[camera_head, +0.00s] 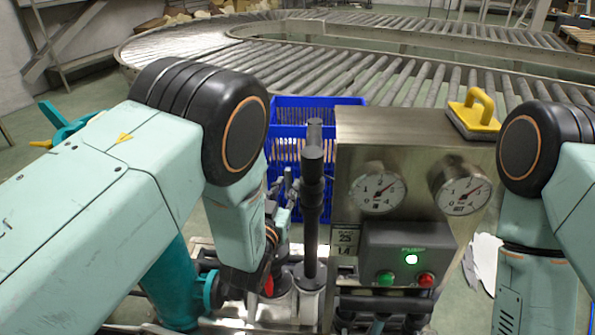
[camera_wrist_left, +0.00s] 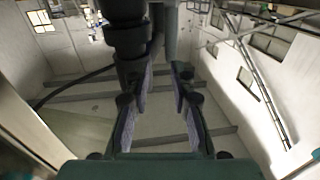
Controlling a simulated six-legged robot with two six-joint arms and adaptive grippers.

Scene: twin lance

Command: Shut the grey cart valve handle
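The cart has a steel panel (camera_head: 400,136) with two gauges. A dark grey upright post (camera_head: 312,215) with thicker round sections stands left of the panel; I cannot tell for sure whether the grey valve handle is part of it. My left gripper (camera_head: 284,193) is just left of this post, partly hidden by my left arm. In the left wrist view my left gripper (camera_wrist_left: 160,88) has its two padded fingers apart, with nothing held between them. A dark cylinder (camera_wrist_left: 128,40) is close to the fingertips there. My right arm shows at the right, but its gripper is out of view.
A control box (camera_head: 408,250) with green and red buttons is low on the panel. A yellow handled block (camera_head: 474,113) sits on top. A blue crate (camera_head: 290,112) stands behind the post, before a roller conveyor (camera_head: 340,72). A red part (camera_head: 268,286) shows low beside my left arm.

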